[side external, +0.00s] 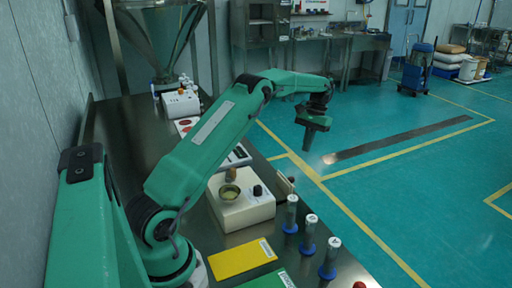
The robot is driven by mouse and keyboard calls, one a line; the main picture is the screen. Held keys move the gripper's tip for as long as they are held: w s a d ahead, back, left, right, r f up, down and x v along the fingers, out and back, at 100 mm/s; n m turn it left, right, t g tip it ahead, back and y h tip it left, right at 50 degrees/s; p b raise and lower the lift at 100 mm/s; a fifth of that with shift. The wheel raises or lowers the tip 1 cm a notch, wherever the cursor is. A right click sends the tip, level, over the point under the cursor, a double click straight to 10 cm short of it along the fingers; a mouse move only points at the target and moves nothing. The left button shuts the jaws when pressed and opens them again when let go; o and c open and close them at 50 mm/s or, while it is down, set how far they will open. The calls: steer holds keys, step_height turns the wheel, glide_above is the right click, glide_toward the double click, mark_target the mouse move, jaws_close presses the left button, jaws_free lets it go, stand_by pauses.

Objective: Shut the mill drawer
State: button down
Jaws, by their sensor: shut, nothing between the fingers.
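A low white machine (243,213) stands on the steel bench, with a small bowl (229,193) and a black knob (257,190) on top. It may be the mill, but I cannot be sure. A small pale-and-dark piece (285,184) shows just past its right side. It could be the drawer, but it is too small to tell, and so is how far it stands out. My gripper (306,149) is shut and empty. It points down in the air to the upper right of that piece, apart from it, and appears beyond the bench edge.
Several capped tubes with blue bases (308,238) stand along the bench's right edge. A yellow pad (242,258) and a green one (268,280) lie in front. A large hopper (165,40) and a white device (181,104) are at the back. The floor to the right is open.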

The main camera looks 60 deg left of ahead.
steer(key=s+d+f, duration=0.2)
steer(key=s+f, duration=0.3)
steer(key=f, duration=0.1)
steer(key=shift+d+f, duration=0.35)
stand_by(0.3)
steer(key=shift+s, duration=0.1)
stand_by(0.3)
glide_above(273, 190)
steer(key=shift+w+a, duration=0.15)
steer(key=shift+w, duration=0.3)
steer(key=shift+s, duration=0.5)
